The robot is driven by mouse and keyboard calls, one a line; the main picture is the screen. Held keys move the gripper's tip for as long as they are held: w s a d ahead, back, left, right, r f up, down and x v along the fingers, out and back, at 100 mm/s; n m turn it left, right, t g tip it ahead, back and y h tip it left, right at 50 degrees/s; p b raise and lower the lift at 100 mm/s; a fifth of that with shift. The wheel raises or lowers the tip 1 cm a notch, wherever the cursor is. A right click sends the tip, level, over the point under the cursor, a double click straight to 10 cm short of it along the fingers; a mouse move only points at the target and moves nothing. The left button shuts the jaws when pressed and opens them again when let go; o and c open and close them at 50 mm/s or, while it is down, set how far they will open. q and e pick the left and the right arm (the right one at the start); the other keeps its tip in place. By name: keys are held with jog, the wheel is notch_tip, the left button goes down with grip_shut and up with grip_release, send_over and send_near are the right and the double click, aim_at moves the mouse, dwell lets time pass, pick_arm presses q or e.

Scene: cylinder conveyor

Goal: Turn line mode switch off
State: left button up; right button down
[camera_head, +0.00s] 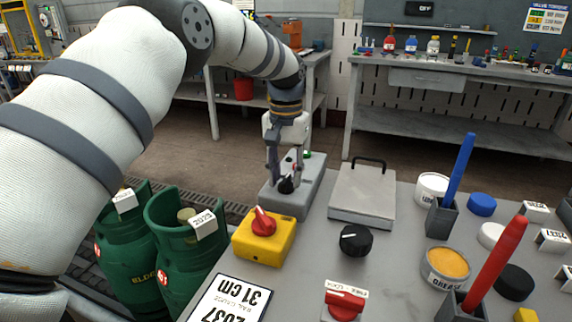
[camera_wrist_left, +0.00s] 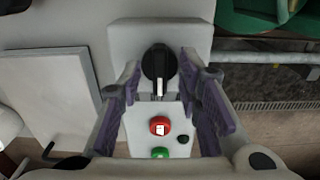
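The line mode switch appears to be the black knob with a white pointer mark (camera_wrist_left: 159,62) on a grey control box (camera_wrist_left: 115,40). In the left wrist view its pointer points down the picture, toward a red button (camera_wrist_left: 160,126) and a green button (camera_wrist_left: 160,153). In the head view the box (camera_head: 300,203) stands at the table's far left edge, the knob (camera_head: 286,186) partly hidden. My left gripper (camera_head: 284,172) is over the box, pointing down. Its fingers are apart on either side of the knob, with a small gap to each side. My right gripper is out of view.
A yellow box with a red rotary switch (camera_head: 263,237) stands in front. A grey plate with a black handle (camera_head: 362,194) lies to the right, near a loose-standing black knob (camera_head: 355,240). Green gas cylinders (camera_head: 188,247) stand left of the table. Pots and pen holders fill the right side.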

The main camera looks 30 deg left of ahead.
aim_at(286, 178)
pick_arm(q)
notch_tip(286, 178, up, 12)
jog(key=shift+f, duration=0.2)
